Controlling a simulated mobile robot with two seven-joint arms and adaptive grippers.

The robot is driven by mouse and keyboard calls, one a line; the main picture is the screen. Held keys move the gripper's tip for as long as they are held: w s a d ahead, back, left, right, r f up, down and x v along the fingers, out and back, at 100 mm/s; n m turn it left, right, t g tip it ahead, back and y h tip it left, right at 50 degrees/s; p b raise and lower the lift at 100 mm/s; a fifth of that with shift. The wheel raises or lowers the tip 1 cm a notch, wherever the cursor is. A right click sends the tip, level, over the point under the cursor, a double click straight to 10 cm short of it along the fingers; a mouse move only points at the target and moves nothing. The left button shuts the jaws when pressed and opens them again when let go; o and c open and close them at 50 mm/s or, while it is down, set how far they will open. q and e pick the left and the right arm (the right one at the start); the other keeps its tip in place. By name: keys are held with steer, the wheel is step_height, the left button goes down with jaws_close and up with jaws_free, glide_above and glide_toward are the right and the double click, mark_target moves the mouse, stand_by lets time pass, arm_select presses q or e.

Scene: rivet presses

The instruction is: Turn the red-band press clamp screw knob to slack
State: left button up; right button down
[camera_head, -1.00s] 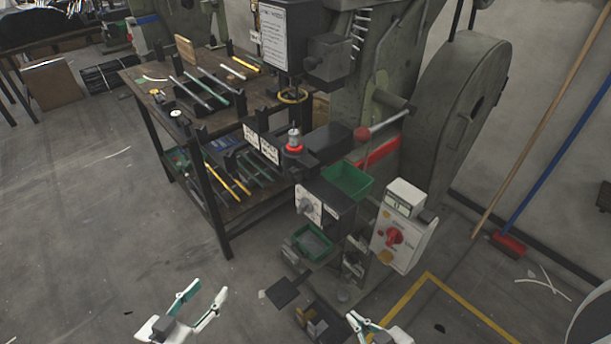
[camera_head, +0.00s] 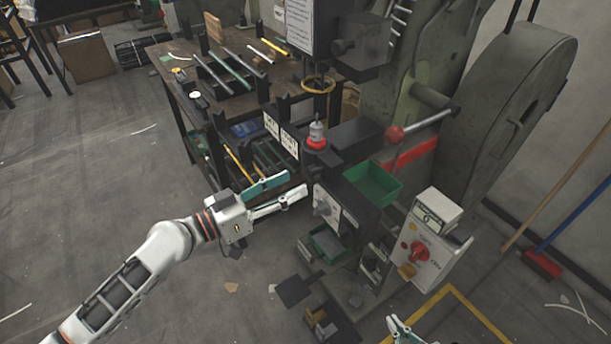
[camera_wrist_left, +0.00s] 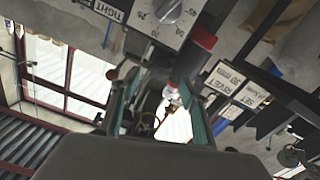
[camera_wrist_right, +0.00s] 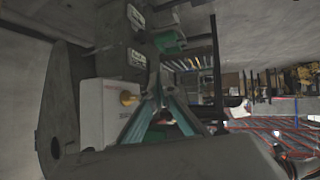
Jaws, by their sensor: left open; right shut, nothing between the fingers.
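The press with the red band (camera_head: 418,153) stands in the middle of the head view. A round knob (camera_head: 325,204) sits on a white dial plate on the front of the press. In the left wrist view, the knob (camera_wrist_left: 168,10) is cut off by the top edge, with scale numbers around it and a "TIGHT" label (camera_wrist_left: 108,10) beside it. My left gripper (camera_head: 297,182) is open and empty, just left of and above the dial plate, apart from the knob in the picture. My right gripper (camera_head: 397,328) is shut and empty at the bottom edge, partly out of view.
A green bin (camera_head: 373,184) sits right of the dial plate. A control box with a red switch (camera_head: 420,251) is at the right. A workbench (camera_head: 180,75) with tools stands behind my left gripper. The floor at left is open.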

mark_target(309, 176)
arm_select(q)
steer(key=x, duration=0.3)
steer(key=shift+w+d+r+p, duration=0.1)
steer(key=shift+w+d+p, duration=0.1)
steer(key=shift+d+p, duration=0.15)
steer(key=shift+w+d, duration=0.25)
steer(key=shift+d, duration=0.05)
arm_select(e)
steer(key=shift+s+a+f+g, duration=0.2)
steer(key=shift+s+g, duration=0.1)
steer(key=shift+s, duration=0.3)
steer(key=shift+r, duration=0.1)
arm_select(q)
steer(key=c, duration=1.1)
arm_select(e)
steer(key=shift+w+d+r, duration=0.1)
steer(key=shift+w, duration=0.1)
